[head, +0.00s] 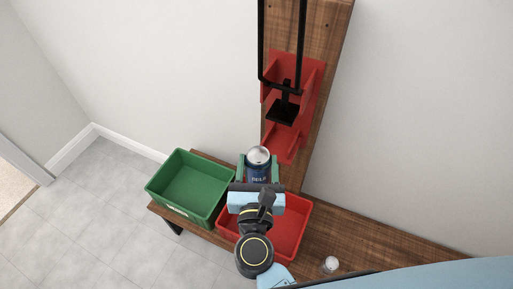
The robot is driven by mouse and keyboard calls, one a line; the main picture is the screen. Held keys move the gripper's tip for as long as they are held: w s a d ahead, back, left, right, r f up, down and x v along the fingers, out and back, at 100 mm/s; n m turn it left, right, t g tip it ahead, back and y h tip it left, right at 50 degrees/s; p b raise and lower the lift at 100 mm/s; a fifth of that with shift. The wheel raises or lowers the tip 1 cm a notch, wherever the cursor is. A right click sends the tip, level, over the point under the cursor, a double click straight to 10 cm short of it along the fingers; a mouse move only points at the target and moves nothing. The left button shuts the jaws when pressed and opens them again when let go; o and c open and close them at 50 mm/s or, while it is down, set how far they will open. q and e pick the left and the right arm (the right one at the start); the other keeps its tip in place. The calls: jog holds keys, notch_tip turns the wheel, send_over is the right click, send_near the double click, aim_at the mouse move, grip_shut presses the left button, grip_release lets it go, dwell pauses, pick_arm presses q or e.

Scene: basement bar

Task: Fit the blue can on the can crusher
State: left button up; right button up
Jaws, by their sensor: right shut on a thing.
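The blue can (258,171) with a silver top stands upright between the fingers of my right gripper (258,170), which is shut on it. My right gripper and arm cover part of the red bin below. The can crusher (303,108) is red with a black plunger (284,112) and a black lever frame, fixed to an upright wooden board. The can is below and slightly left of the crusher, apart from it in the picture. My left gripper is not in view.
An empty green bin (166,207) and a red bin (298,213) sit on a wooden bench (365,236). A small silver-topped object (331,264) stands on the bench at the front right. Plain walls are behind, and tiled floor is clear at left.

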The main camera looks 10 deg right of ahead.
jog(key=shift+w+d+f, duration=0.1)
jog(key=shift+w+d, duration=0.1)
jog(key=shift+w, duration=0.15)
jog(key=w+d, duration=0.2)
jog(key=w, duration=0.2)
jog(key=w+d+f, duration=0.1)
jog(key=w+d, duration=0.2)
jog(key=w, duration=0.1)
jog(key=w+d+f, duration=0.1)
jog(key=w+d, duration=0.2)
jog(key=w, duration=0.1)
jog(key=shift+w+d+f, duration=0.25)
dwell(0.9)
jog(key=o, duration=0.8)
jog(key=shift+o, duration=0.5)
jog(key=o, duration=0.4)
